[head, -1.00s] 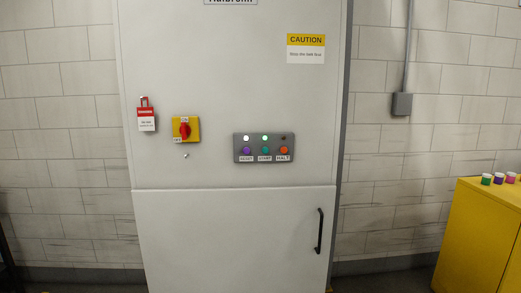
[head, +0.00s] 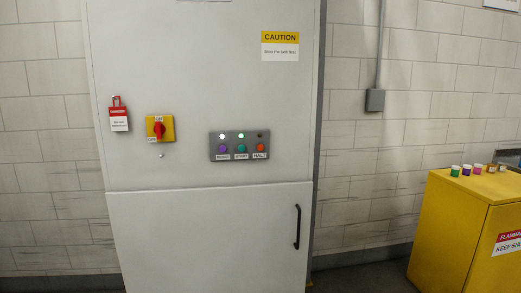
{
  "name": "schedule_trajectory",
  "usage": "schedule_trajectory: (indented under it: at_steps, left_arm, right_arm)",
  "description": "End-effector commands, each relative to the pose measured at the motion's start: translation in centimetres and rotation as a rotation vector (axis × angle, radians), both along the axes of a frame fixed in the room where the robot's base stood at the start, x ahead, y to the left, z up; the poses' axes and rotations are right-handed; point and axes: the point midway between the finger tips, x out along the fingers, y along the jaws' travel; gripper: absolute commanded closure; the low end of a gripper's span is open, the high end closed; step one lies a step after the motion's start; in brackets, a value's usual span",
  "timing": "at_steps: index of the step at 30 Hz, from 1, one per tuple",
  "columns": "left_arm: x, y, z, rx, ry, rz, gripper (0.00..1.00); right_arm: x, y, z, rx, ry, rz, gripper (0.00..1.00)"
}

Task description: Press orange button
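The orange button (head: 260,147) is at the right end of a grey control panel (head: 230,152) on the front of a tall white cabinet (head: 200,90). A label reading HALT is under it. A purple button (head: 223,148) and a green button (head: 241,148) sit to its left in the same row. Above the row, two lamps on the left glow and the one above the orange button is dark. Neither of my grippers shows in the head view.
A red and yellow rotary switch (head: 159,129) and a red danger tag (head: 118,115) are left of the panel. A black handle (head: 297,227) is on the lower door. A yellow cabinet (head: 455,230) with several small coloured cups on top stands at right.

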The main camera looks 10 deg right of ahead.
Motion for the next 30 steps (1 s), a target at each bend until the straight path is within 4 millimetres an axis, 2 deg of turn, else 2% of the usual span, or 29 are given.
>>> schedule_trajectory:
  at_steps: [1,9,30]
  left_arm:
    - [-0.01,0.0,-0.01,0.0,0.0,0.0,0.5]
    - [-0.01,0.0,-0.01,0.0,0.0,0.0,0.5]
    - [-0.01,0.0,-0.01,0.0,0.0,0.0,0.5]
  right_arm:
    - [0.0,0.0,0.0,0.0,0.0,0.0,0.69]
    - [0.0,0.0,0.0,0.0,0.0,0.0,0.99]
    - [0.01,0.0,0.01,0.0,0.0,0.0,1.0]
